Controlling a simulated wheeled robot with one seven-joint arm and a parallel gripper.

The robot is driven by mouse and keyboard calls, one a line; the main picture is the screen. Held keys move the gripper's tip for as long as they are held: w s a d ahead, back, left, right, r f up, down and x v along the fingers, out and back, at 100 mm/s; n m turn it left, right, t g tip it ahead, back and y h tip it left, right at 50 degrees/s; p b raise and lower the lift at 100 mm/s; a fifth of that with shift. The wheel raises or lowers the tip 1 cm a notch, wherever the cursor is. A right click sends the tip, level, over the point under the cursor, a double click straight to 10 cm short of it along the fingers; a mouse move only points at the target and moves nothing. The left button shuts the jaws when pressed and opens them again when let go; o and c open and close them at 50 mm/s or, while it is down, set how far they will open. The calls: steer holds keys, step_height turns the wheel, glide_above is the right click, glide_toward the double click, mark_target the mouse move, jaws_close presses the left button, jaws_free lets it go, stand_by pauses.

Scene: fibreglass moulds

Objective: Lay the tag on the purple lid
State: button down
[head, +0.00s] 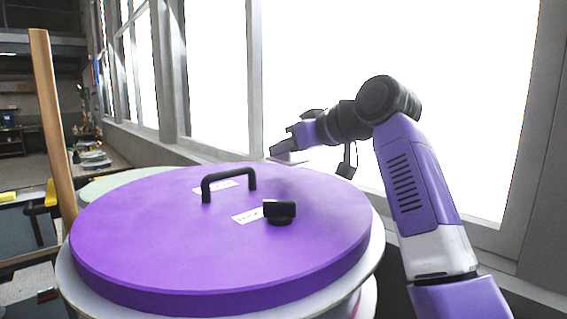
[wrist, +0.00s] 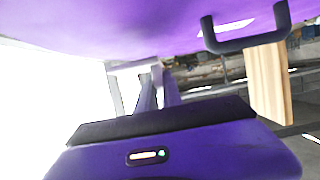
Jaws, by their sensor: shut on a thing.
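The purple lid (head: 150,235) is a large round disc lying flat on a pale drum. It has a black arched handle (head: 229,175) and a black knob (head: 280,211). My gripper (head: 280,150) is above the lid's far edge, towards the window, shut on a small thin pale piece, the tag (head: 291,160). The tag is small and partly hidden by the jaws. In the wrist view the purple lid (wrist: 130,30) fills the top with its handle (wrist: 245,42); I cannot make out the tag there.
White labels (head: 246,216) lie beside the knob and handle. A wooden post (head: 52,130) stands close at the left of the lid. A pale green round top (head: 120,182) is behind it. Window frames (head: 256,80) run along the back. The lid's near and left parts are bare.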

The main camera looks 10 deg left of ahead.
mark_target(292, 162)
steer(key=shift+f+p, duration=0.4)
steer(key=shift+f, duration=1.5)
steer(key=shift+f, duration=0.1)
steer(key=c, duration=1.5)
jaws_free()
steer(key=b+v, duration=0.4)
steer(key=v, duration=0.8)
steer(key=shift+b, duration=0.35)
